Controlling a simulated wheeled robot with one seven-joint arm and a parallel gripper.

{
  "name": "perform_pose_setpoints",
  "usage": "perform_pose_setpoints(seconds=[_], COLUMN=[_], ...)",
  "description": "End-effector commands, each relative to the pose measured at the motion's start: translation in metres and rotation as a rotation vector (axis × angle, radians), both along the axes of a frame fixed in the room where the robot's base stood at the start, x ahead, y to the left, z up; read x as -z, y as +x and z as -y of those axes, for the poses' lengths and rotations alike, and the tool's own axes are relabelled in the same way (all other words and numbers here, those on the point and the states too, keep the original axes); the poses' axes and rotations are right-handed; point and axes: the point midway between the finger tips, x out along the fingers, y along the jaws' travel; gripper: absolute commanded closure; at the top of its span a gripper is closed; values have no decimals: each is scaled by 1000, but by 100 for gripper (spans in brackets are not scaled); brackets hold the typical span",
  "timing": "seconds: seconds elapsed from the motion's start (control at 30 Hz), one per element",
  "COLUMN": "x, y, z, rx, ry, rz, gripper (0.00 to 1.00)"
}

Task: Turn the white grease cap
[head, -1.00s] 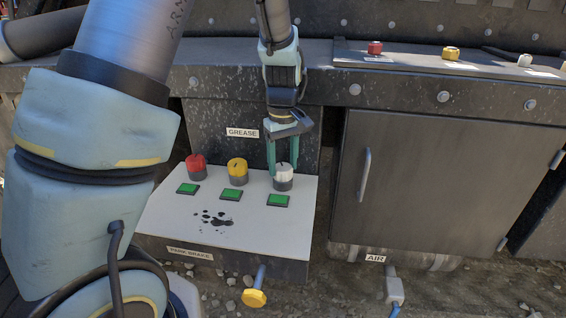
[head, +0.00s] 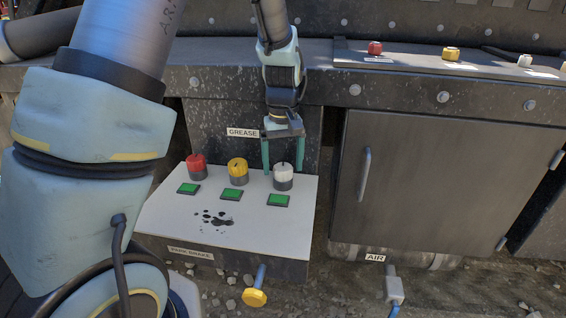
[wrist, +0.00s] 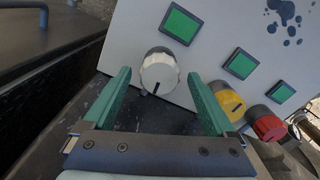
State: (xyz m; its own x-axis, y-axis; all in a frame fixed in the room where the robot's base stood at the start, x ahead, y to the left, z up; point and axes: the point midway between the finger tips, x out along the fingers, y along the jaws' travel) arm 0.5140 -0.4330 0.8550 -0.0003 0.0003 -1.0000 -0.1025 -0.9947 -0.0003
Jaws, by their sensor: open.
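The white grease cap (head: 283,170) sits on a dark base at the right end of a row of three caps on the white-topped grease box (head: 165,225). In the wrist view the white cap (wrist: 159,72) shows a ribbed side and a black line on its face. My gripper (head: 283,166) is open, its two green fingers pointing down at the cap. In the wrist view the fingers of my gripper (wrist: 160,78) stand to the left and right of the cap, with a gap on each side. I cannot tell how far down they reach beside it.
A yellow cap (head: 238,168) and a red cap (head: 196,164) stand left of the white one. Green square buttons (head: 279,200) lie in front of the caps. A dark upright plate with a GREASE label (head: 243,132) rises behind. A cabinet (head: 430,190) stands to the right.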

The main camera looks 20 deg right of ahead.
Motion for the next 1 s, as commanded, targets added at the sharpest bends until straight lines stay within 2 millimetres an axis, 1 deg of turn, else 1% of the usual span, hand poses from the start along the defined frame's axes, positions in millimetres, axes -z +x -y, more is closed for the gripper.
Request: perform_pose_setpoints(seconds=[0.17,0.27,0.37,0.7,0.83,1.0], x=[0,-5,-17,-83,-99,-108], y=[0,1,1,1,0,0], z=[0,1,1,1,0,0], rx=[0,0,0,0,0,0], ry=[0,-2,-3,-4,-2,0], rz=[0,2,3,4,2,1], gripper=[10,10,10,10,10,10])
